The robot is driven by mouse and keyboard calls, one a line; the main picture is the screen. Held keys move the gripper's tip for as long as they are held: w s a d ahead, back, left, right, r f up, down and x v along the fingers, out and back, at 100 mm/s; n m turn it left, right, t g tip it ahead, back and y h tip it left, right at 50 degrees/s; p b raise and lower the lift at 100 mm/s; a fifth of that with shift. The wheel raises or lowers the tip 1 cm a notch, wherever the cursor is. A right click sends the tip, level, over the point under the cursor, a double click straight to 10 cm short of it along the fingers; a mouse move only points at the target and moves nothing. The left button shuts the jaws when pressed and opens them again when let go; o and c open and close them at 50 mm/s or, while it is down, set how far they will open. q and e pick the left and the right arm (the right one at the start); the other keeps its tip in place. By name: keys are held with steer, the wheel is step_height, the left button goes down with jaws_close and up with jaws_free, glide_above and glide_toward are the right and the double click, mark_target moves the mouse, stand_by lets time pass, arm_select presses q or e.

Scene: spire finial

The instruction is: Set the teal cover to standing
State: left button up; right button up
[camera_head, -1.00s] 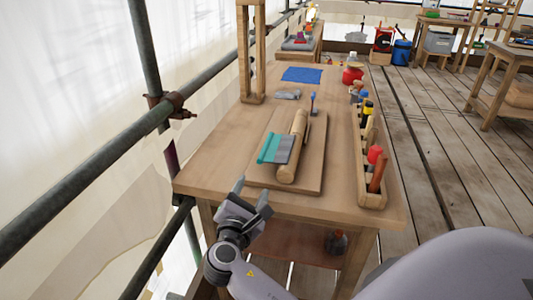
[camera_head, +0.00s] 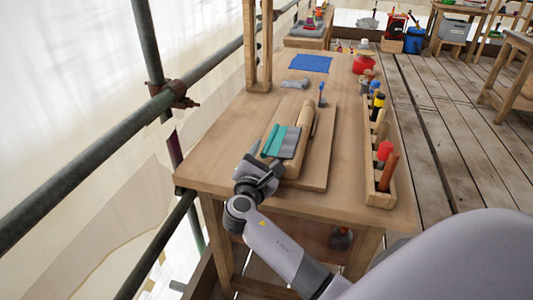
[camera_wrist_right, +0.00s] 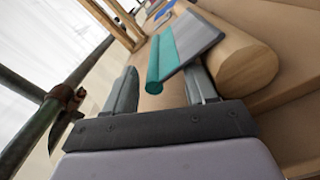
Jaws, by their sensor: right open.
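The teal cover (camera_head: 273,141) lies on its side on the table with a grey panel (camera_head: 290,143) along its right edge. The grey panel rests against a round wooden post (camera_head: 307,118) lying on a board. My right gripper (camera_head: 266,160) is open and empty at the near end of the cover, close to it. In the right wrist view the teal cover (camera_wrist_right: 160,62) shows between and ahead of the two open fingers (camera_wrist_right: 163,85), with the right finger under or beside the grey panel. Whether a finger touches is unclear. My left gripper is out of view.
A wooden rack (camera_head: 382,198) with several tools stands at the table's right edge. A wooden upright frame (camera_head: 250,50) stands at the back left. A grey item (camera_head: 294,83), a blue cloth (camera_head: 310,64) and a red pot (camera_head: 362,65) lie farther back. The front left tabletop is clear.

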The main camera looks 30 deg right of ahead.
steer(key=shift+w+d, duration=0.2)
steer(key=shift+c, duration=0.3)
jaws_close()
steer(key=shift+d, duration=0.1)
steer(key=shift+r, duration=0.2)
